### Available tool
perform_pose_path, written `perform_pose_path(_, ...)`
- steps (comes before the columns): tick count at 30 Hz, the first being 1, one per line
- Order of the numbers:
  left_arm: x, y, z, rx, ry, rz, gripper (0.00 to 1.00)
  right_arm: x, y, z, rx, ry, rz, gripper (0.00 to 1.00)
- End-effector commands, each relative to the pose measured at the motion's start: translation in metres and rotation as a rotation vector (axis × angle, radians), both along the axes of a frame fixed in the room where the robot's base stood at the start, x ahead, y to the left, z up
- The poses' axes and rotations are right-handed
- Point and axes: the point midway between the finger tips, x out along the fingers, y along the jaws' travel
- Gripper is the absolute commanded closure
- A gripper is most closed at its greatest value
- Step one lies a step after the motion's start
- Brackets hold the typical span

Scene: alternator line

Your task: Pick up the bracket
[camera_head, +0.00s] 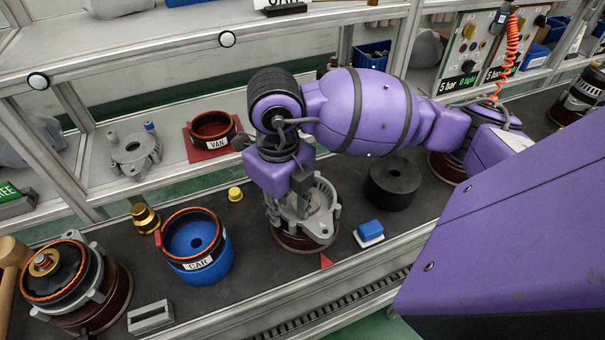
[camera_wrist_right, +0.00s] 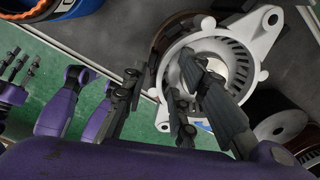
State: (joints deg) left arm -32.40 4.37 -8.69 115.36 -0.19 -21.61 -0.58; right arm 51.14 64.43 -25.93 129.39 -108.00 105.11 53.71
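The bracket (camera_head: 318,213) is a light grey cast ring with slots and lugs. It sits on a dark reddish-brown round base on the bench, and it also shows in the right wrist view (camera_wrist_right: 262,45). My right gripper (camera_head: 287,200) is right above its left side, pointing down. In the right wrist view the dark fingers of my right gripper (camera_wrist_right: 172,92) are spread, one at the ring's left edge, others over its opening. Contact is not clear. My left gripper seems to show small at the left of that view (camera_wrist_right: 14,66); its opening is unclear.
A similar grey bracket (camera_head: 133,152) lies on the lower shelf. A blue "CAR" container (camera_head: 205,268), a yellow cap (camera_head: 235,194), a black cylinder (camera_head: 394,190) and a blue block (camera_head: 370,229) stand around. An assembled unit (camera_head: 90,300) is at left.

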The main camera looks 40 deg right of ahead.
Motion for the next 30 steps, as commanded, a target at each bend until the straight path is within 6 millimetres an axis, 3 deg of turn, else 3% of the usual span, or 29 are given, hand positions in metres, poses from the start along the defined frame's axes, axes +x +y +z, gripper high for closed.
perform_pose_path(2, 0.002, -0.002, -0.008, -0.001, 0.001, -0.005, 0.63, -0.001, 0.0, -0.012, 0.001, 0.004, 0.001, 0.73)
perform_pose_path(9, 0.013, -0.003, 0.0, -0.002, -0.023, -0.007, 0.63, 0.001, 0.0, -0.009, 0.001, -0.002, 0.001, 0.75)
perform_pose_path(15, 0.012, -0.002, 0.001, -0.002, -0.023, -0.006, 0.63, 0.0, 0.001, -0.009, 0.003, -0.002, 0.002, 1.0)
perform_pose_path(30, 0.006, -0.002, -0.004, -0.002, -0.008, -0.003, 0.63, 0.0, 0.003, -0.009, 0.01, -0.003, 0.005, 1.0)
